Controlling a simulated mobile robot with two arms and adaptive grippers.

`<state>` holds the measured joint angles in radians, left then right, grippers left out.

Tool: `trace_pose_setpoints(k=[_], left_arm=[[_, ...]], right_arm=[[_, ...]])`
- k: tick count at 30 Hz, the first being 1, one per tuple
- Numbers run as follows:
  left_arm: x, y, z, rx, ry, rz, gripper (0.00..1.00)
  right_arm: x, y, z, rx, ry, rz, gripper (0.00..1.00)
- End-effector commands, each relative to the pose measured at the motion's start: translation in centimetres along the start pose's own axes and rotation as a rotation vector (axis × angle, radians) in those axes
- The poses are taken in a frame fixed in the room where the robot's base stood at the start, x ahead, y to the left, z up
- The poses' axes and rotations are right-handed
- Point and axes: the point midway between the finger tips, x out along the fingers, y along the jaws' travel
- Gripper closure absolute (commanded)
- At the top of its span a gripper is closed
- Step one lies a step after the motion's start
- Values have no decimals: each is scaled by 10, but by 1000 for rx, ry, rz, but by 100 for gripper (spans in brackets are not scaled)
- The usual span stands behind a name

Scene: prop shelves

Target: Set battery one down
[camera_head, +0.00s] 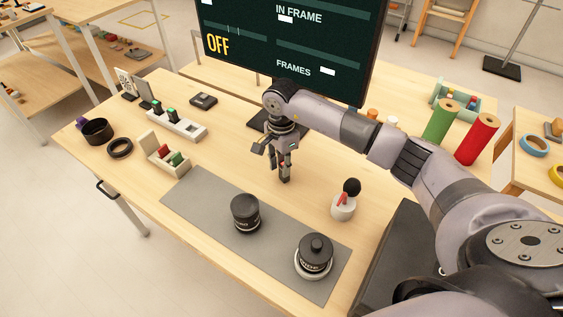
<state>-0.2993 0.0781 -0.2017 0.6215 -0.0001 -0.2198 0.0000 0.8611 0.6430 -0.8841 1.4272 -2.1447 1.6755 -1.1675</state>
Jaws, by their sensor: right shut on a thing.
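My right gripper (284,170) points down over the middle of the wooden table (225,160), beyond the grey mat. It is shut on a small dark thing between its fingertips, which looks like battery one; the fingers hide most of it. I cannot tell whether it touches the table. A white charger (177,124) stands at the left back with dark batteries (157,108) showing green tops in it. My left gripper is not in view.
The grey mat (200,197) bears two black lenses (245,213) (313,256). A beige box (165,153) with red and green pieces is at left. A dark screen (290,45) rises behind. Bare wood surrounds the gripper.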

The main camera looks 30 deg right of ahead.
Motion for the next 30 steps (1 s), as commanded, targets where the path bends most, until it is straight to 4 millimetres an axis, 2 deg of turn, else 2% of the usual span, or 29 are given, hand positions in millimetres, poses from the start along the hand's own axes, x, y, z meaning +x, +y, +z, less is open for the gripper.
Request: trace_pose_setpoints(k=[11,12,20,30], left_arm=[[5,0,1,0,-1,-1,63],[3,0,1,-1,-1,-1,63],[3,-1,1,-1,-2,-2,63],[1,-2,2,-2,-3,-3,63]], right_arm=[[6,-1,0,0,1,-3,100],[4,-1,0,0,0,-2,74],[4,0,0,0,0,-2,57],[2,-1,0,1,0,-2,56]])
